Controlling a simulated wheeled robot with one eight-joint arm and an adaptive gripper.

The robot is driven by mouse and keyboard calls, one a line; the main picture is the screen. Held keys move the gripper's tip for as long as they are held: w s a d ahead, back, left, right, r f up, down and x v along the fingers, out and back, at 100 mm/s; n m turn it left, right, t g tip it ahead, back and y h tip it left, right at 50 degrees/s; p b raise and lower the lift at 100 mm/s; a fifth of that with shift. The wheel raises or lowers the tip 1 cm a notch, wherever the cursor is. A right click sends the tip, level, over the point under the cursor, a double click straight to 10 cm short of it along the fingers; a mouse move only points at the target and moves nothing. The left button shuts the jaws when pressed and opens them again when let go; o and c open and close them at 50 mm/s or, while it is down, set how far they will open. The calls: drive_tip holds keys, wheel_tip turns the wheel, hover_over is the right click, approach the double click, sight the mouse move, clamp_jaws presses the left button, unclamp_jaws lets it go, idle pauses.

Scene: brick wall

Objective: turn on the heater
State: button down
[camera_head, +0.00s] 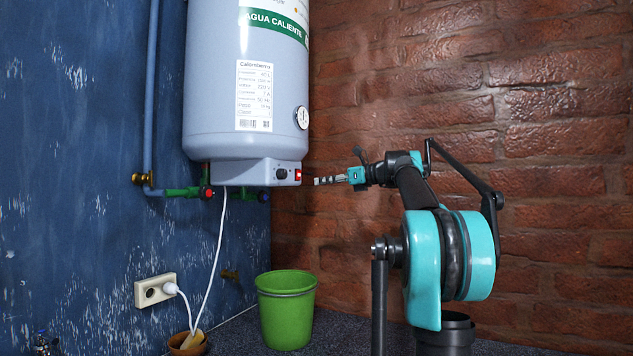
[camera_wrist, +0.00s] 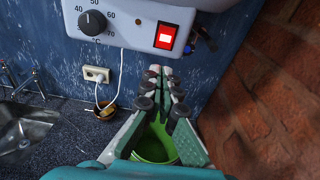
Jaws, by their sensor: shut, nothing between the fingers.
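The heater (camera_head: 216,110) is a large white cylinder hanging on the blue wall, with a control panel at its base. A red rocker switch (camera_head: 298,175) sits at the panel's right end, and in the wrist view the switch (camera_wrist: 166,36) shows a bright, glowing centre. A black dial (camera_head: 281,174) is left of it, and the dial (camera_wrist: 92,22) has temperature numbers around it in the wrist view. My gripper (camera_head: 317,181) is shut and empty, just right of the switch. In the wrist view its fingertips (camera_wrist: 160,71) lie just below the switch, apparently apart from it.
A white cord (camera_head: 217,235) runs from the heater to a wall socket (camera_head: 155,290). A green bucket (camera_head: 286,315) stands below the heater. A sink (camera_wrist: 25,125) is at left. A brick wall (camera_head: 550,110) is at right.

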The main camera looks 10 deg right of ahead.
drive_tip(key=f+v, duration=0.1)
drive_tip(key=v, duration=0.6)
drive_tip(key=shift+s+d+f, duration=0.2)
drive_tip(key=shift+d+f, duration=0.2)
drive_tip(key=shift+d, duration=0.05)
drive_tip(key=shift+f, duration=0.1)
drive_tip(key=s+a+f+n+g+h, duration=0.2)
drive_tip(key=s+a+f+n, duration=0.15)
drive_tip(key=f, duration=0.85)
drive_tip(key=s+a+f+n+g+h, duration=0.15)
drive_tip(key=s+f+n, duration=0.35)
drive_tip(key=f, duration=0.7)
drive_tip(key=s+a+f+n+g+h, duration=0.1)
drive_tip(key=s+a+f+n+h, duration=0.25)
drive_tip(key=f, duration=0.85)
drive_tip(key=s+d+f+n+h, duration=0.2)
drive_tip(key=s+f+n, duration=0.4)
drive_tip(key=s+f, duration=0.5)
drive_tip(key=s+d+f+n+g+h, duration=0.1)
drive_tip(key=s+d+f+n+h, duration=0.1)
drive_tip(key=s+f+n+h, duration=0.2)
drive_tip(key=s+f+n, duration=0.3)
drive_tip(key=s+f, duration=0.5)
drive_tip(key=f, duration=0.3)
drive_tip(key=shift+s+d+f, duration=0.25)
drive_tip(key=shift+s+f, duration=0.05)
drive_tip(key=shift+f, duration=0.1)
